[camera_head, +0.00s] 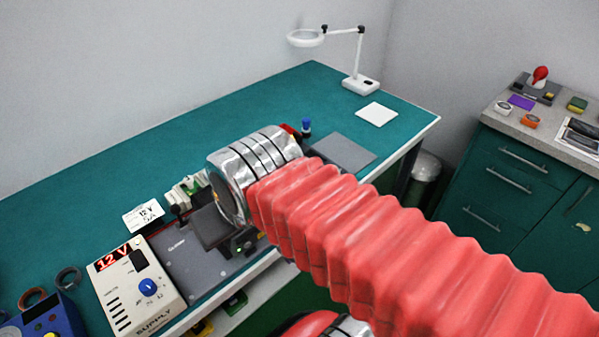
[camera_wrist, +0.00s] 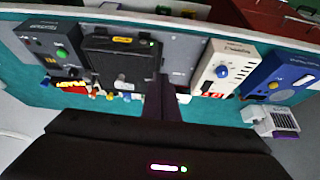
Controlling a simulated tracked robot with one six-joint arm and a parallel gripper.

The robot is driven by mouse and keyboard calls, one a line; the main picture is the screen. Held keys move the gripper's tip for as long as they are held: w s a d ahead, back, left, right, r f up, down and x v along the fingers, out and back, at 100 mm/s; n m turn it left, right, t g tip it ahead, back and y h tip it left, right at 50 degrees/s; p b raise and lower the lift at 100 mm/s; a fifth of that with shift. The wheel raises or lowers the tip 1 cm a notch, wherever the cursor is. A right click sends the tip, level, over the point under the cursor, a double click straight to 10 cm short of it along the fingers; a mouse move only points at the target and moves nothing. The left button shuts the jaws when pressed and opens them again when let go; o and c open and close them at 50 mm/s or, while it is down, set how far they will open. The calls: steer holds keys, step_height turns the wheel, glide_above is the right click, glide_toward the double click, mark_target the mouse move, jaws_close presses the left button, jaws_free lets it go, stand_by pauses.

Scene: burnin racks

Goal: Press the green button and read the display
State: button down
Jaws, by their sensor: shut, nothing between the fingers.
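A green button (camera_wrist: 62,53) shows in the wrist view on top of a dark grey box (camera_wrist: 45,40), at the upper left. In the head view this box cannot be made out; my arm covers that part of the bench. My gripper (camera_wrist: 160,88) shows in the wrist view as a dark narrow shape, shut and empty, to the right of the green button and apart from it. A cream supply unit (camera_head: 150,290) has a lit red display (camera_head: 112,257) reading "12 V"; the unit also shows in the wrist view (camera_wrist: 228,60). Whether the dark box has a display is unclear.
A black device (camera_wrist: 122,60) with a small green light lies between the dark box and the supply. A blue unit (camera_wrist: 280,78) stands beyond the supply. A white "12 V" card (camera_head: 143,214) and a magnifier lamp (camera_head: 360,80) are on the green bench (camera_head: 260,110), whose back is clear.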

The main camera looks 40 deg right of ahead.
steer(key=shift+w, duration=0.1)
stand_by(0.3)
steer(key=w+d+m+t+y, duration=0.1)
steer(key=w+d+m, duration=0.3)
steer(key=d+m, duration=0.8)
steer(key=w+d+m+t+y, duration=0.1)
steer(key=w+d+m, duration=0.3)
steer(key=d+m, duration=0.8)
steer(key=d+t, duration=0.1)
steer(key=d, duration=0.2)
steer(key=shift+w+d+f, duration=0.2)
steer(key=shift+w+f, duration=0.1)
steer(key=shift+w, duration=0.1)
steer(key=shift+f, duration=0.1)
steer(key=shift+f, duration=4.35)
